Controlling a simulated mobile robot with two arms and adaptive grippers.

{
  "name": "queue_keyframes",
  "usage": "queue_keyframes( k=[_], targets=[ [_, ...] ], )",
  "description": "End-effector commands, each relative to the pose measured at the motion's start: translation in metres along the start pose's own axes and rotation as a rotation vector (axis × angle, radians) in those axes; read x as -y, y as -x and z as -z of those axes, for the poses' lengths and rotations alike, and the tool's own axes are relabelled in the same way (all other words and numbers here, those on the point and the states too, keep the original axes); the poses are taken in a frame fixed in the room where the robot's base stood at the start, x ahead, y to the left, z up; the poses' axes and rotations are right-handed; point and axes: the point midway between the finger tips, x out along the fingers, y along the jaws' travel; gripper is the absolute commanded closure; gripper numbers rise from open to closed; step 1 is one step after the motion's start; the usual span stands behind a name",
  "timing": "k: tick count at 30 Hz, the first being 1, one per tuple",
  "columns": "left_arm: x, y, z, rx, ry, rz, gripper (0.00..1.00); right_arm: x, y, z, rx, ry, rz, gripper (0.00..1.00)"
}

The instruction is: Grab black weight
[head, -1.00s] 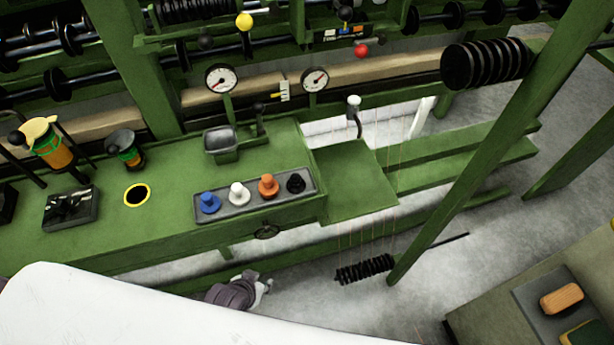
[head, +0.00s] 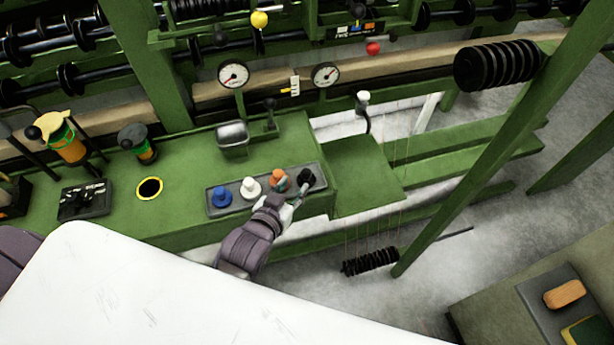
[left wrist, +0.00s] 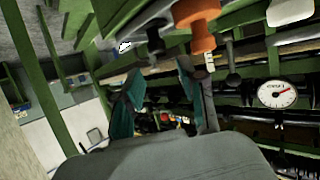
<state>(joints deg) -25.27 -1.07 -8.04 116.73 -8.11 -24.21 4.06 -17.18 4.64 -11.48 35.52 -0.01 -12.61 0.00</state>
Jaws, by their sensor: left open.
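The black weight (head: 306,176) stands at the right end of a grey tray (head: 235,210) on the green bench. In the left wrist view it is a dark knob (left wrist: 154,38) beyond the fingertips. My left gripper (head: 293,190) is open just in front of the black and orange weights, with one finger near each. In the left wrist view its teal-padded fingers (left wrist: 160,75) are spread, with nothing between them. The orange weight (head: 279,180) stands beside the black one and is partly covered by a finger. My right gripper is not in view.
A white weight (head: 251,188) and a blue weight (head: 221,197) share the tray. Behind are a metal cup (head: 232,138) and two gauges (head: 326,75). A green post (head: 490,130) slants up at the right. The green platform (head: 365,180) right of the tray is clear.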

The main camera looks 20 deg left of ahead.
Motion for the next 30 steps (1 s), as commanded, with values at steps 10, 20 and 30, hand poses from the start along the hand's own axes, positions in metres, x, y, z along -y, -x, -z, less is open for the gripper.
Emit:
queue_keyframes(
  k=[10,20,30],
  targets=[
    [0.0,-0.039,-0.001,0.002,0.0,0.0,0.59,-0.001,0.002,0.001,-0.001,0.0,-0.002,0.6],
    [-0.003,-0.083,-0.005,0.002,-0.001,0.0,0.59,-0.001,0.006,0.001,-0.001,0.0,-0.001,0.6],
    [-0.003,-0.088,-0.006,0.002,-0.001,0.0,0.64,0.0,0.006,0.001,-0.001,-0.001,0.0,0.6]
  ],
)
